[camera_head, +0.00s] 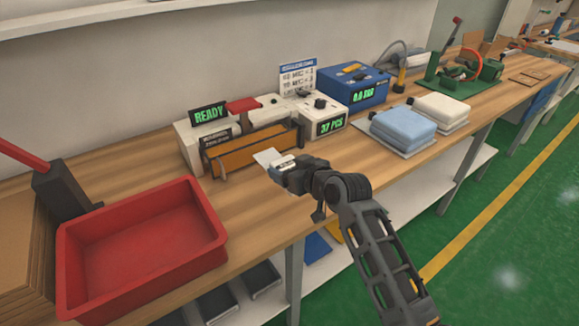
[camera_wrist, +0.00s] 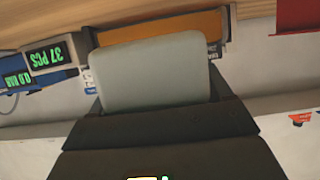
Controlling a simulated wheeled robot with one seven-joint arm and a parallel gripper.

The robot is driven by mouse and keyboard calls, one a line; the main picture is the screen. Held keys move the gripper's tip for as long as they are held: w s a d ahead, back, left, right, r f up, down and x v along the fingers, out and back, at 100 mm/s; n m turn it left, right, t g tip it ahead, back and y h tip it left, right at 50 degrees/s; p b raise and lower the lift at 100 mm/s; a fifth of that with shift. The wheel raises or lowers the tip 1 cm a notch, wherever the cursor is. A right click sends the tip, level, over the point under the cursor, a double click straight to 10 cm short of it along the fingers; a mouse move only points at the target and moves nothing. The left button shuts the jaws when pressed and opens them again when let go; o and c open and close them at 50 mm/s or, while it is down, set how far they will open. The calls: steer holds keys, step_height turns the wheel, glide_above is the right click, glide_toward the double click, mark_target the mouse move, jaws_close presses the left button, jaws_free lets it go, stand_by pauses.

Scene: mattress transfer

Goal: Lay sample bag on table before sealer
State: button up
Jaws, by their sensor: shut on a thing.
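The sample bag (camera_head: 267,158) is a small pale flat piece at the tip of my gripper (camera_head: 284,165), just in front of the sealer. In the wrist view the bag (camera_wrist: 150,75) is a pale grey sheet held by the dark fingers of my gripper (camera_wrist: 155,115). The fingers are shut on its near edge. The sealer (camera_head: 250,147) is a white machine with an orange front bar, a red top part and a green READY display. The wooden table (camera_head: 240,215) has bare surface in front of it. I cannot tell whether the bag touches the table.
A red tray (camera_head: 145,245) stands at the left. A white counter box (camera_head: 318,118) reading 37 PCS and a blue box (camera_head: 355,85) stand right of the sealer. Folded blue and white stacks (camera_head: 403,130) lie further right. The table between tray and sealer is free.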

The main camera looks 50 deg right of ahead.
steer(key=b, duration=0.4)
glide_above(290, 200)
steer(key=shift+f, duration=3.1)
steer(key=shift+f+b, duration=0.7)
steer(key=shift+f, duration=0.05)
steer(key=o, duration=1.1)
steer(key=shift+c, duration=0.2)
steer(key=shift+s, duration=0.1)
steer(key=shift+v, duration=3.8)
